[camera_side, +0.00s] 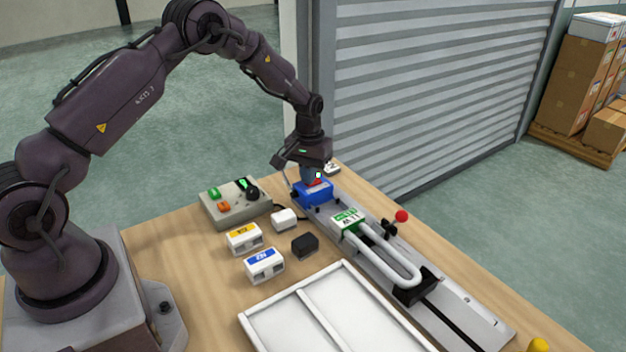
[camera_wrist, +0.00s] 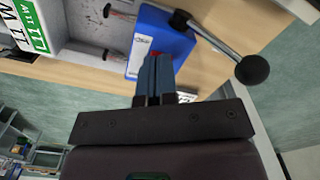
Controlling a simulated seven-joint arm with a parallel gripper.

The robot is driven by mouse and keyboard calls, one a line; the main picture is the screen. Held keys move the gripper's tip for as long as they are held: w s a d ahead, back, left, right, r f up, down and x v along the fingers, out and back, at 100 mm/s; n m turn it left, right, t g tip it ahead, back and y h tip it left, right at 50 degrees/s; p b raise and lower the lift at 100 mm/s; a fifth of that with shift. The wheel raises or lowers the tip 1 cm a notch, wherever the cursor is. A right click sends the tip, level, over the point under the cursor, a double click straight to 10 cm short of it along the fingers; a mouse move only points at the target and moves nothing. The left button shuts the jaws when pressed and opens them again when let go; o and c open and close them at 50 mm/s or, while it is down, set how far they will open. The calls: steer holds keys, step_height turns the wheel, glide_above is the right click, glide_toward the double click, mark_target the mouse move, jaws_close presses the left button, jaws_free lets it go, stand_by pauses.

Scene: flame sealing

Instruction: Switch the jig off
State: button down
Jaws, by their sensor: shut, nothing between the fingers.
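The jig is a long grey rail (camera_side: 465,315) with a blue housing (camera_side: 313,192) at its far end; the housing also shows in the wrist view (camera_wrist: 150,25). A small red part (camera_wrist: 153,53) shows on the housing beside my fingertips, mostly hidden by them; I cannot tell its position. A metal lever with a black ball (camera_wrist: 252,70) juts from beside the housing. My gripper (camera_side: 310,180) points down at the housing with its fingers shut and empty. In the wrist view the fingertips (camera_wrist: 157,57) overlap the housing; I cannot tell whether they touch it.
A grey control box (camera_side: 225,212) with green and orange buttons and a black knob stands left of the housing. Several small white and black blocks (camera_side: 264,265) lie nearby. A white U-shaped tube (camera_side: 390,253), a red-knobbed clamp (camera_side: 401,216) and a white tray (camera_side: 262,325) are nearer.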

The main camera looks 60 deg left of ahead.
steer(key=shift+f, duration=0.15)
steer(key=shift+r, duration=3.55)
steer(key=shift+s+d+f+g, duration=0.2)
steer(key=shift+s+f+g, duration=0.1)
steer(key=shift+s+f, duration=0.4)
steer(key=s+d+r+m+t, duration=0.2)
steer(key=s+d+r, duration=0.2)
steer(key=s+r, duration=0.3)
steer(key=s+d+r+m+t, duration=0.2)
steer(key=s+d+r, duration=0.2)
steer(key=s+r, duration=0.4)
steer(key=s+d+r+m+t, duration=0.2)
steer(key=s+d+r, duration=0.3)
steer(key=s+r, duration=0.3)
steer(key=s, duration=0.4)
